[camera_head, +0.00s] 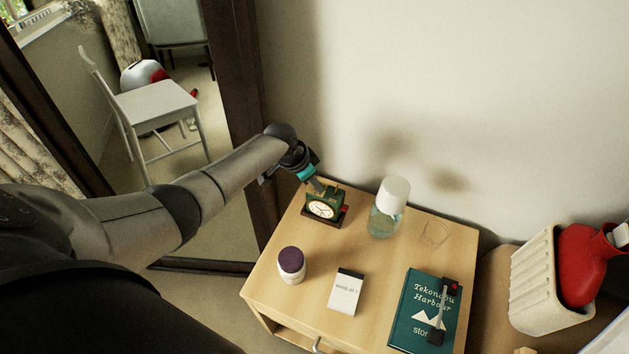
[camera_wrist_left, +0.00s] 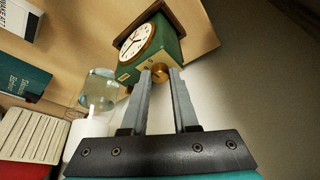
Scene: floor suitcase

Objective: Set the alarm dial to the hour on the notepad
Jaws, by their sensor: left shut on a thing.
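The alarm clock (camera_head: 323,206) is a small green box with a round white face and brass trim. It stands on a dark base at the back left of the wooden nightstand. The white notepad (camera_head: 345,293) lies at the front middle, with "WAKE AT" and a small character resembling 7. My right gripper is not in view.
A glass carafe with a white cap (camera_head: 387,208) stands right of the clock, with a clear glass (camera_head: 435,233) beyond. A purple-lidded jar (camera_head: 291,265) stands front left. A teal book (camera_head: 412,300) bears a black-and-red object (camera_head: 438,318). A cream basket (camera_head: 545,285) is at right.

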